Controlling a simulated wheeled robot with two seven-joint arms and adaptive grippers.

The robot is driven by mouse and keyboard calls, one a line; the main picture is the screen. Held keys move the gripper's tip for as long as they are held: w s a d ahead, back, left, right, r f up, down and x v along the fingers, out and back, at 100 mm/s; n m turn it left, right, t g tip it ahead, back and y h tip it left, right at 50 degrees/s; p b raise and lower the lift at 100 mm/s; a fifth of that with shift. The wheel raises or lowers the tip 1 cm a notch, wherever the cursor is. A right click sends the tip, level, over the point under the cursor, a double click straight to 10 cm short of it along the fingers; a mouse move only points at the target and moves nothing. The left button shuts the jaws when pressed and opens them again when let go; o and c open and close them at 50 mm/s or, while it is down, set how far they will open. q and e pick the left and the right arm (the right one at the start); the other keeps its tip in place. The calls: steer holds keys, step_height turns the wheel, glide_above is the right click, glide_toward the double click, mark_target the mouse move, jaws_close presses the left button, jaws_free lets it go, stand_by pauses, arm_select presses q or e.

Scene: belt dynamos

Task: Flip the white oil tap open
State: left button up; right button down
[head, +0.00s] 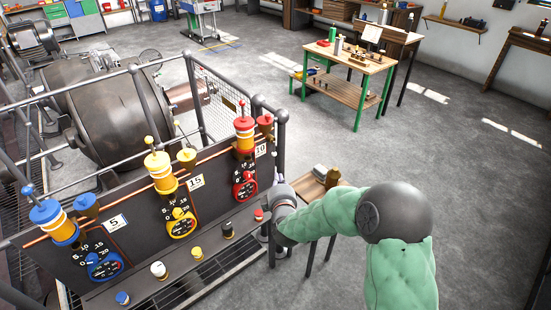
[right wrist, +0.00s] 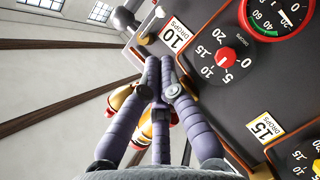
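I cannot clearly identify the white oil tap. A small white-tipped part (right wrist: 160,12) shows at the top of the right wrist view, beside the "10 DROPS" label (right wrist: 175,38); it may be the tap's handle. My right gripper (head: 283,203) is at the right end of the dial panel (head: 215,170) in the head view, its fingers mostly hidden. In the right wrist view its purple-grey fingers (right wrist: 160,65) are drawn together, with nothing visible between them. A red and gold oiler (right wrist: 123,98) lies behind them. My left gripper is out of view.
The panel carries blue (head: 54,222), yellow (head: 160,172) and red (head: 244,138) oilers with dials below. Several coloured-top items, one white-topped (head: 158,270), stand on the ledge in front. Railings surround a large dynamo (head: 110,110) behind. Open floor lies to the right.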

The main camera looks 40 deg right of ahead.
mark_target(275, 153)
steer(key=shift+d+r, duration=0.1)
steer(key=shift+r, duration=0.05)
steer(key=b+x, duration=0.3)
steer(key=x, duration=1)
steer(key=shift+d, duration=0.15)
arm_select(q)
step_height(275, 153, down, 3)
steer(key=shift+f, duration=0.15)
arm_select(e)
steer(key=shift+w+d, duration=0.2)
steer(key=shift+w, duration=0.1)
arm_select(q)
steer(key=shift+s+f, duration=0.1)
arm_select(e)
steer(key=shift+w+f, duration=0.15)
steer(key=shift+f, duration=0.05)
steer(key=shift+b, duration=0.3)
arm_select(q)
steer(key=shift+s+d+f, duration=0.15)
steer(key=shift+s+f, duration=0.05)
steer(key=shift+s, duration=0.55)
arm_select(e)
steer(key=shift+d+n+h, duration=0.2)
steer(key=shift+n+h, duration=0.1)
steer(key=shift+n, duration=0.1)
